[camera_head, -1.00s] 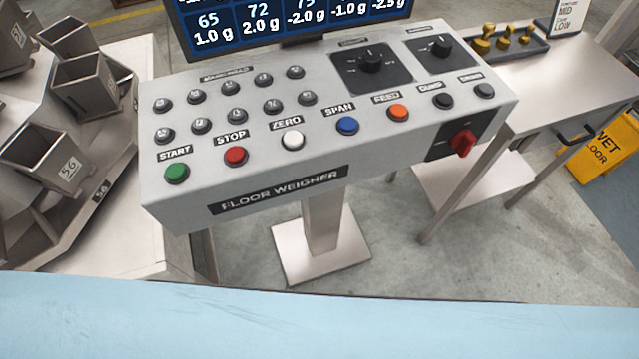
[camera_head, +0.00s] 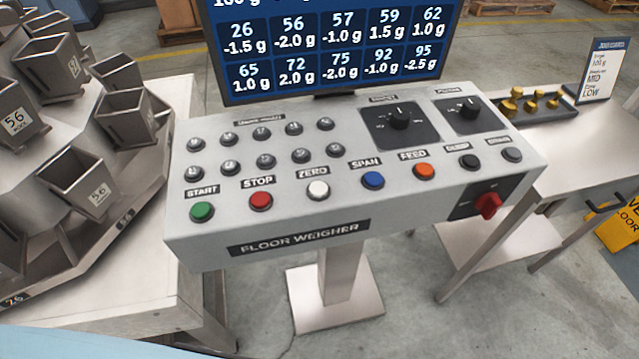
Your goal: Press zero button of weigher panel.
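The weigher panel (camera_head: 290,225) is a grey box on a pedestal, labelled FLOOR WEIGHER, in the middle of the head view. Its white button (camera_head: 318,190) sits under the ZERO label (camera_head: 312,172). To its left are the red STOP button (camera_head: 261,200) and the green START button (camera_head: 202,211). To its right are the blue SPAN button (camera_head: 373,180) and the orange FEED button (camera_head: 424,171). Neither of my grippers shows in the view, and nothing covers the buttons.
A screen (camera_head: 330,45) with weight readings stands behind the panel. Weigher buckets (camera_head: 85,180) crowd the left side. A steel table (camera_head: 560,150) with brass weights (camera_head: 532,103) stands right, near a yellow floor sign (camera_head: 622,225). A red rotary switch (camera_head: 488,205) juts from the panel's front.

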